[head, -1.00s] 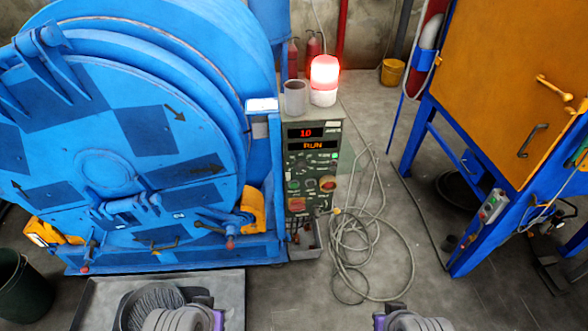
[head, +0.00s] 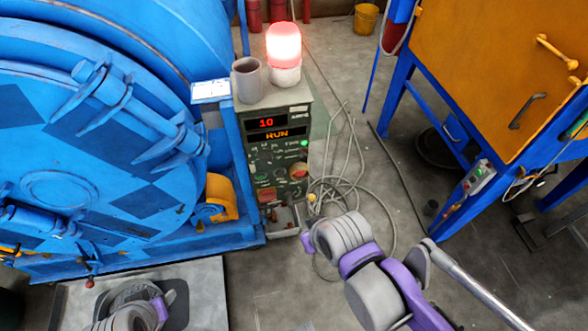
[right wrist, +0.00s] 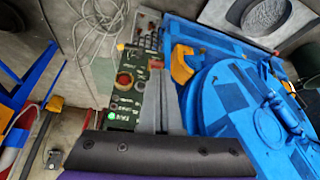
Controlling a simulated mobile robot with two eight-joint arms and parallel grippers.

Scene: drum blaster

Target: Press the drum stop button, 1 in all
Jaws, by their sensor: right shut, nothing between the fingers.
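The green control panel (head: 280,150) stands beside the blue drum machine (head: 90,150); its display reads 10 and RUN. It bears a lit green lamp (head: 304,144), a round red button (head: 298,172) and a red square (head: 266,195). I cannot read which is the drum stop. In the right wrist view, my right gripper (right wrist: 159,75) is shut and empty, in front of the panel; the round red button (right wrist: 124,79) shows left of its fingers, which hide part of the panel. Contact cannot be told. My left gripper is not in view; only part of that arm shows.
A lit red beacon (head: 284,50) and a grey cup (head: 247,80) stand on the panel's top. Loose cable (head: 345,185) lies on the floor to its right. An orange cabinet (head: 490,80) on a blue frame stands further right.

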